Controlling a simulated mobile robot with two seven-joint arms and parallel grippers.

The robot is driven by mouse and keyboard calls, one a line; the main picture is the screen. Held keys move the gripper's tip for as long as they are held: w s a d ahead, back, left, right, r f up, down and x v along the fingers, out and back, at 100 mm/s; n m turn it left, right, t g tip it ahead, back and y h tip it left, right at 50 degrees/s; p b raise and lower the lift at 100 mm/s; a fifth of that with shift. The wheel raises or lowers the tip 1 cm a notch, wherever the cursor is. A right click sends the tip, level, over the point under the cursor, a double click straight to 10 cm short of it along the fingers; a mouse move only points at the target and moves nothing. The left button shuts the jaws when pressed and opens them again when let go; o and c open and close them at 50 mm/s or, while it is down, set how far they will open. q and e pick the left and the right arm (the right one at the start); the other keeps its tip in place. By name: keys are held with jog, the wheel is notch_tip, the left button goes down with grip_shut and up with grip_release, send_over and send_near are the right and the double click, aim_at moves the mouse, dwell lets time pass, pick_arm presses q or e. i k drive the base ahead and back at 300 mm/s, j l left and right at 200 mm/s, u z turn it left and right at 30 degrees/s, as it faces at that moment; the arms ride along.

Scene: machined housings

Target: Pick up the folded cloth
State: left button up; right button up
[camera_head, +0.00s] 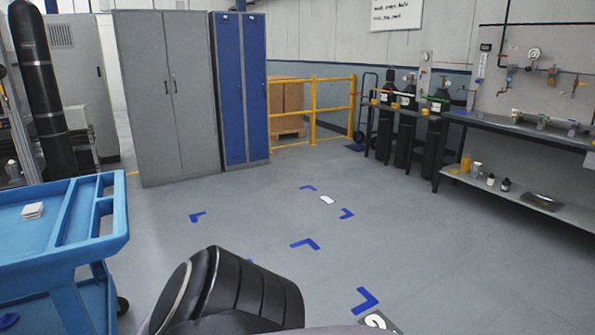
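A small white folded stack, which looks like the folded cloth (32,210), lies on the top tray of the blue cart (92,238) at the left. It lies flat in the tray's left part, with nothing on top of it. Neither of my grippers shows in this view. A dark, ribbed part of my own arm fills the bottom middle, to the right of the cart and apart from the cloth.
Grey cabinets (165,100) and blue lockers (240,90) stand behind the cart. A yellow rail (313,112) is farther back. A workbench (520,133) with gas cylinders beside it runs along the right. The middle floor, with blue corner marks (305,243), is mostly clear.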

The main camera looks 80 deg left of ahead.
aim_at(32, 211)
jog(key=u, duration=4.15)
jog(key=i+l+z, duration=0.1)
jog(key=z, duration=0.3)
jog(key=i+l+z, duration=0.1)
jog(key=z, duration=0.35)
jog(key=i+z, duration=0.1)
jog(key=z, duration=0.3)
jog(key=i, duration=1.2)
